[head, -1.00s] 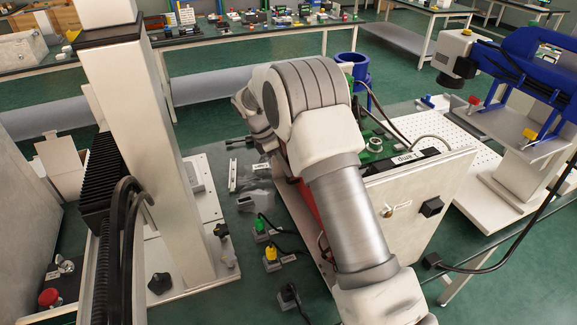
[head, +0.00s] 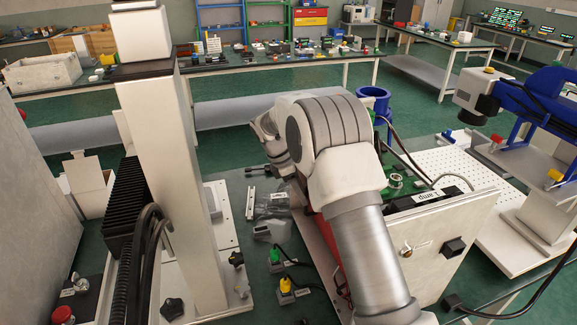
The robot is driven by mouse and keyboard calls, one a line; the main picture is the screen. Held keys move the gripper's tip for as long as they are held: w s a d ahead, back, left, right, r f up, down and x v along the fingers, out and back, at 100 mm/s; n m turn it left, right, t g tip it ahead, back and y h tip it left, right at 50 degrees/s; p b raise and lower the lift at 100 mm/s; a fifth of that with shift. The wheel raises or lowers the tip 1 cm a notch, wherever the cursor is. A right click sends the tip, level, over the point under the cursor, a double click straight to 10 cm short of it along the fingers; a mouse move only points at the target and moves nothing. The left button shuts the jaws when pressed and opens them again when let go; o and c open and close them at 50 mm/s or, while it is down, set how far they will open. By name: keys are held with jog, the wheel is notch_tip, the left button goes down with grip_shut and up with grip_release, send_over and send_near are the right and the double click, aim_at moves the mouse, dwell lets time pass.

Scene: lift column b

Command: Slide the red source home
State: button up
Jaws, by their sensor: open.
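No thing is clearly marked as the red source. A red part (head: 327,232) shows partly beside and below my arm, beside the white cabinet; my arm hides most of it. A small red knob-like piece (head: 496,139) sits on the blue-framed stand at the right. My arm rises from the bottom right, bends at its large white joint and reaches away to the left. My gripper (head: 249,172), small and dark, is low over the bench beyond the joint. It appears open and empty, left of the red part and apart from it.
A white column (head: 168,150) stands at the left with black cables. A white cabinet (head: 440,235) fills the right, and a blue cylindrical holder (head: 373,103) stands behind.

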jog(key=p+v, duration=0.2)
jog(key=v, duration=1.3)
jog(key=shift+a+r, duration=0.2)
jog(key=shift+r, duration=0.1)
